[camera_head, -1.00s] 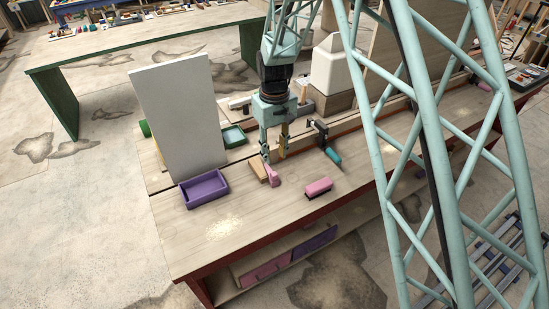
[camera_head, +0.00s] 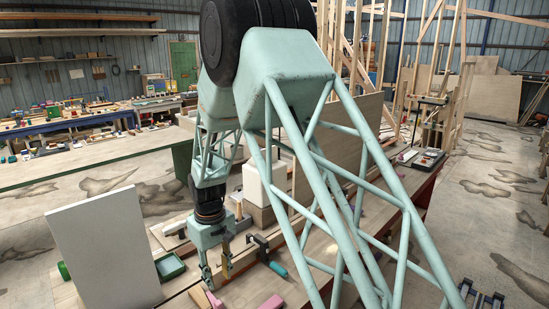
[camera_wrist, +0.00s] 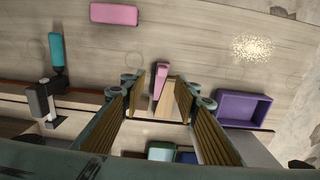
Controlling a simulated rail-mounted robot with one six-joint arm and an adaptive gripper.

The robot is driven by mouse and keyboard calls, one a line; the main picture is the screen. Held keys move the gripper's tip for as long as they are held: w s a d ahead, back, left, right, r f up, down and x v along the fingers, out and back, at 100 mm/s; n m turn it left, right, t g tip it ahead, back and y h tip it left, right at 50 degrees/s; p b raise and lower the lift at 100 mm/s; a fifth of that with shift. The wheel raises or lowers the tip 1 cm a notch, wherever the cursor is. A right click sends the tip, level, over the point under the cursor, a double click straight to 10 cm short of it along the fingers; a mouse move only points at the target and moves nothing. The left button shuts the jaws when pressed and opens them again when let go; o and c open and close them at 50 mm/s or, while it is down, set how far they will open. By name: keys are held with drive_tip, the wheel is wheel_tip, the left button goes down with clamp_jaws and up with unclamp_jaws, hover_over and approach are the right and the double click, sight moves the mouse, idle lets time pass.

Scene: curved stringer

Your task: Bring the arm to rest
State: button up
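My gripper (camera_wrist: 160,98) hangs fingers-down over the workbench (camera_wrist: 200,40), its two fingers apart with nothing held between them. It also shows in the head view (camera_head: 216,272) at the end of my arm. In the wrist view a small pink piece (camera_wrist: 161,82) and a wooden block (camera_wrist: 167,98) lie on the bench, seen through the gap between the fingers. I cannot tell the exact height of the fingertips above them.
A pink block (camera_wrist: 114,14), a clamp with a teal handle (camera_wrist: 57,50) and a purple tray (camera_wrist: 243,109) lie around my gripper. A white upright panel (camera_head: 105,258) and a green tray (camera_head: 170,266) stand left of it. A white container (camera_head: 256,187) stands behind.

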drive_tip(key=s+d+r+m+t+b, duration=0.1)
drive_tip(key=s+d+r+m+b, duration=0.1)
drive_tip(key=s+d+r, duration=0.5)
drive_tip(key=s+d+r+m+b, duration=0.1)
drive_tip(key=s+d+r+b, duration=0.1)
drive_tip(key=d+r, duration=0.75)
drive_tip(key=s+d+r+m+t+b, duration=0.1)
drive_tip(key=s+d+r+m+b, duration=0.1)
drive_tip(key=s+d+r, duration=0.5)
drive_tip(key=s+d+r+m+t+b, duration=0.1)
drive_tip(key=s+d+m+b, duration=0.1)
drive_tip(key=s+d, duration=0.6)
drive_tip(key=s+d+r+m+t+b, duration=0.1)
drive_tip(key=s+d, duration=0.8)
drive_tip(key=s, duration=0.9)
drive_tip(key=shift+d+m+b, duration=0.15)
drive_tip(key=shift+m+b, duration=0.35)
drive_tip(key=shift+b, duration=0.65)
